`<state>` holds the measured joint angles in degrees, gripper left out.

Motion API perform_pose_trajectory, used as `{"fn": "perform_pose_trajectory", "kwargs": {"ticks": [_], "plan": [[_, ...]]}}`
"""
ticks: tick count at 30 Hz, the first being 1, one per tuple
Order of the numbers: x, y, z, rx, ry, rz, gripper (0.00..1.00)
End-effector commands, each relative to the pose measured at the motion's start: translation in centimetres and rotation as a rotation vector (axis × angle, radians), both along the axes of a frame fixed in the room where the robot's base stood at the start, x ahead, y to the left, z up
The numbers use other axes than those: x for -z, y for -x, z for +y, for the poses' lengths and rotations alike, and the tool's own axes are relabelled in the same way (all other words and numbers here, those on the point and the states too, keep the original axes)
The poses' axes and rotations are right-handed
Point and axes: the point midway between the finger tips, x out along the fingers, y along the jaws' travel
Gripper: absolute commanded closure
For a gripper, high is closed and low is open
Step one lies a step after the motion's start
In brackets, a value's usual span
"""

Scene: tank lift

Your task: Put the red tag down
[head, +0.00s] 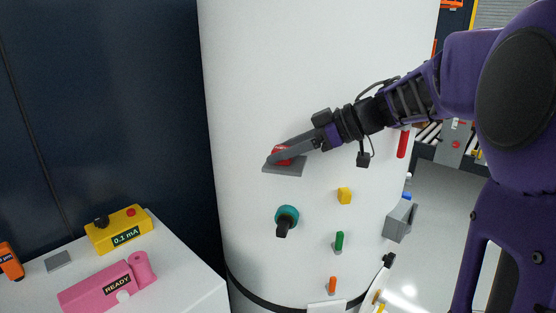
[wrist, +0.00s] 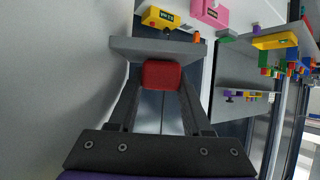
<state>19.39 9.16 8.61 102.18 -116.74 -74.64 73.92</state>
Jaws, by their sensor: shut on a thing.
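The red tag (wrist: 162,75) is a small red block between the two fingertips of my gripper in the wrist view. In the head view, part of the red tag (head: 280,152) shows beside the fingers. My gripper (head: 284,156) is shut on it, at a small grey shelf (head: 284,170) on the white tank (head: 310,70). The shelf (wrist: 155,46) also shows just beyond the tag in the wrist view. I cannot tell whether the tag rests on the shelf or is just above it.
Below the shelf, a teal knob (head: 288,214), a yellow block (head: 344,196) and a green peg (head: 339,241) stick out of the tank. A white cabinet (head: 190,285) at lower left holds a yellow meter (head: 118,232) and a pink device (head: 98,290).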

Motion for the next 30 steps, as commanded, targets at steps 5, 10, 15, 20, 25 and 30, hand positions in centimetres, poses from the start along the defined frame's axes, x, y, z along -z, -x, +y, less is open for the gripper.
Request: {"fn": "perform_pose_trajectory", "kwargs": {"ticks": [5, 10, 15, 20, 25, 30], "plan": [[-0.2, 0.0, 0.0, 0.001, 0.0, 0.0, 1.0], [0.1, 0.0, 0.0, 0.0, -0.001, 0.0, 1.0], [0.2, 0.0, 0.0, 0.0, -0.001, -0.002, 0.39], [0.3, 0.0, 0.0, 0.0, 0.0, -0.001, 0.39], [-0.2, 0.0, -0.1, 0.001, 0.001, -0.003, 0.39], [-1.8, 0.7, -2.5, 0.004, 0.001, -0.002, 0.39]]}}
